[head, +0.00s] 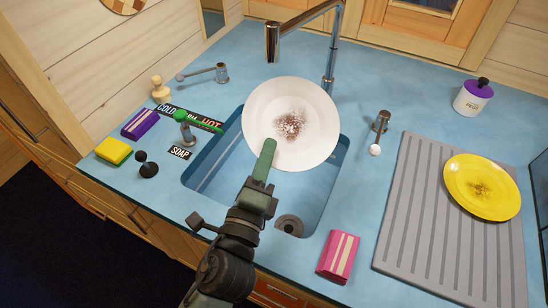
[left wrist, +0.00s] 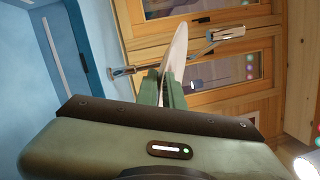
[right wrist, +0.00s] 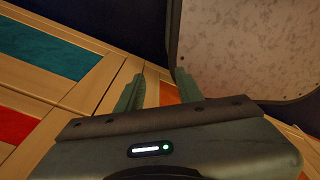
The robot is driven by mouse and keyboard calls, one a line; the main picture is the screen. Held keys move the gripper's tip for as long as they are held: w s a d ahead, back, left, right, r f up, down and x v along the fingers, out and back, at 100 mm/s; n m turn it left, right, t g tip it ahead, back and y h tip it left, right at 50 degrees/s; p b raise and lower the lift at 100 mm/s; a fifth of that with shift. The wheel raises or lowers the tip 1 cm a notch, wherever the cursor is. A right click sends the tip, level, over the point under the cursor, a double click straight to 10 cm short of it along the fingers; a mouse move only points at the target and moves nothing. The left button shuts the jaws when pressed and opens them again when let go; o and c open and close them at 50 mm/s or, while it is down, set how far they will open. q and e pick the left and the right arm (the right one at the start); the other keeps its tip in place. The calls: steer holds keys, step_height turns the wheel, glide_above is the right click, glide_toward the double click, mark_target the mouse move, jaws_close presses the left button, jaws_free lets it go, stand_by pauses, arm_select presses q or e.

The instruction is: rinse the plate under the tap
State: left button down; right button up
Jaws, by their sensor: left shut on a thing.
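The white plate (head: 275,92) has a brown, speckled stain (head: 290,124) near its middle. It is held over the back part of the sink (head: 240,183), face toward the head camera. My left gripper (head: 265,160) is shut on the plate's near edge; the plate shows nearly edge-on between the fingers in the left wrist view (left wrist: 178,48). The tap (head: 272,43) arches above the plate's far edge, and no water shows. A lever (head: 200,74) stands left of the tap and another (head: 379,132) right. My right gripper (right wrist: 157,80) is open and empty.
A yellow stained plate (head: 481,188) lies on the grey draining mat (head: 420,225) at right. A pink-striped block (head: 338,256) sits near the front edge. Left of the sink are a sponge (head: 113,150), a purple block (head: 140,123), labels and small knobs. A white jar (head: 473,98) stands at back right.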

mark_target(258, 144)
arm_select(q)
steer(key=w, duration=0.1)
steer(key=w+a, duration=0.2)
steer(key=shift+f, duration=0.25)
steer(key=shift+w+a+f+p, duration=0.2)
steer(key=shift+w+a, duration=0.3)
steer(key=shift+w, duration=0.2)
steer(key=shift+w+a+f+p, duration=0.2)
steer(key=shift+w+a, duration=0.25)
steer(key=shift+w, duration=0.25)
steer(key=shift+w+a, duration=0.15)
steer(key=shift+w, duration=0.05)
arm_select(e)
steer(key=shift+w+a+r, duration=0.1)
steer(key=shift+a+r, duration=0.05)
steer(key=shift+r, duration=0.3)
steer(key=shift+c, duration=0.5)
